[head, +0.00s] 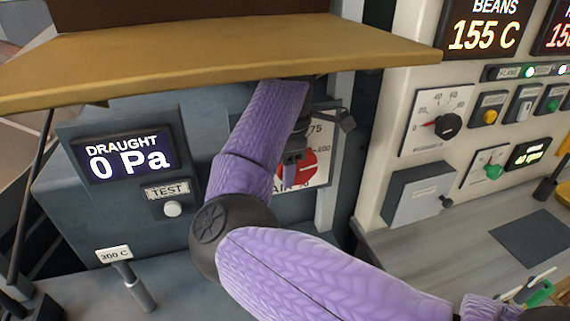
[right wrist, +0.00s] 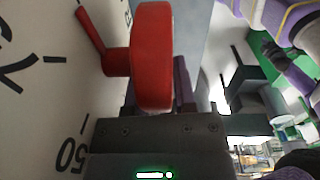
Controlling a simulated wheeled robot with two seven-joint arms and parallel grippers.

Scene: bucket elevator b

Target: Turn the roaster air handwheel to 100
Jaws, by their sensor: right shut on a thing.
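My right gripper (right wrist: 158,105) is shut on the wheel. A 50 mark shows at lower left of that view. The setting cannot be read. My left gripper is not in view.
The tan shelf (head: 220,55) overhangs the dial and my right forearm closely. Left are a draught display (head: 125,158) reading 0 Pa and a test button (head: 173,208). A control panel (head: 390,120) with a gauge (head: 436,120) stands right, above a grey counter.

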